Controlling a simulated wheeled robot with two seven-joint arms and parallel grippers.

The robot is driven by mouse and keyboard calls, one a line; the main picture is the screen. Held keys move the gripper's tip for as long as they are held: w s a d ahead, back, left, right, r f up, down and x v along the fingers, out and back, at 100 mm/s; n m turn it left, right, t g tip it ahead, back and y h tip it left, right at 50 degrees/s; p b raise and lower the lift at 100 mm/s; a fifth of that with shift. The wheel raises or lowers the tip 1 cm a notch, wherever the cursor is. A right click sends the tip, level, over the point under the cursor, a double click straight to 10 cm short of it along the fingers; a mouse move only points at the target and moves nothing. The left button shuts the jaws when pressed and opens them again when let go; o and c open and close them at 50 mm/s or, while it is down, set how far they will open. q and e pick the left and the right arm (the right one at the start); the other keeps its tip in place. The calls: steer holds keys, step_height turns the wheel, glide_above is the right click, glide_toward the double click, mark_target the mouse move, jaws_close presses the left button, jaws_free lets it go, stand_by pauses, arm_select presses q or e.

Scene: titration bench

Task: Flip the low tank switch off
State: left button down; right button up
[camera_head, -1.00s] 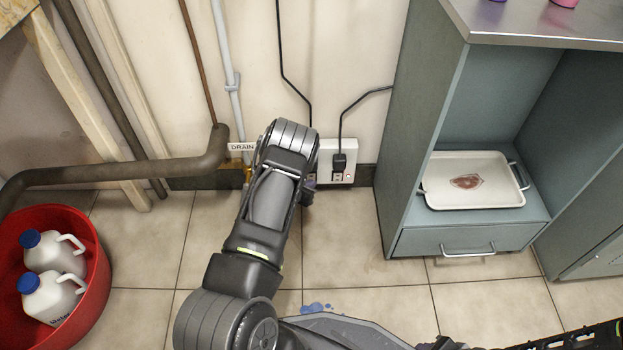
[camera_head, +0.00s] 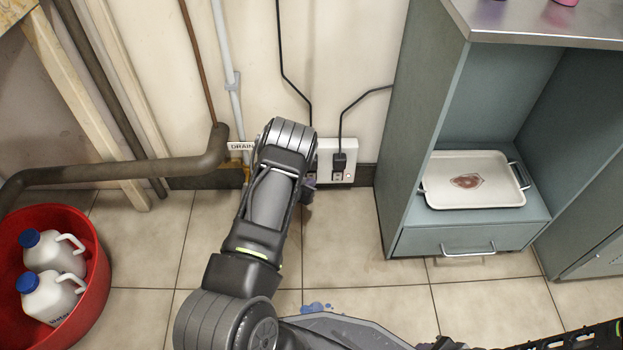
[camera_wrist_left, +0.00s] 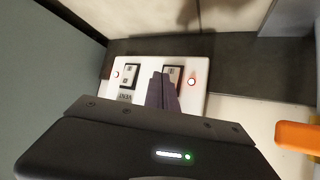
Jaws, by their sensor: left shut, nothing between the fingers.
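A white wall panel (camera_head: 325,150) sits low on the wall, with dark-framed switches and small lit red lights. In the left wrist view the panel (camera_wrist_left: 147,66) shows two switches side by side, seen from the opposite side. The left one (camera_wrist_left: 131,75) is clear. The right one (camera_wrist_left: 173,72) is partly covered by my left gripper (camera_wrist_left: 162,78), whose purple fingers are shut with nothing between them. They lie at or just before its edge; I cannot tell whether they touch. In the head view my left gripper (camera_head: 309,186) is mostly hidden behind its wrist. Which switch is the low tank one cannot be read.
A grey-green cabinet (camera_head: 425,130) with a white tray (camera_head: 440,200) stands right of the panel. A drain pipe (camera_head: 110,172) runs left of it. A red tub (camera_head: 97,290) holds white jugs (camera_head: 50,295).

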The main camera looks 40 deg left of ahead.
arm_select(q)
steer(key=shift+w+a, duration=0.35)
steer(key=shift+w, duration=0.1)
stand_by(0.5)
steer(key=shift+s, duration=0.1)
steer(key=s+d+p, duration=0.2)
steer(key=s+d, duration=0.2)
steer(key=s, duration=0.1)
steer(key=shift+s+d+p, duration=0.15)
steer(key=shift+s+p, duration=0.1)
steer(key=shift+p, duration=0.05)
stand_by(0.4)
stand_by(0.4)
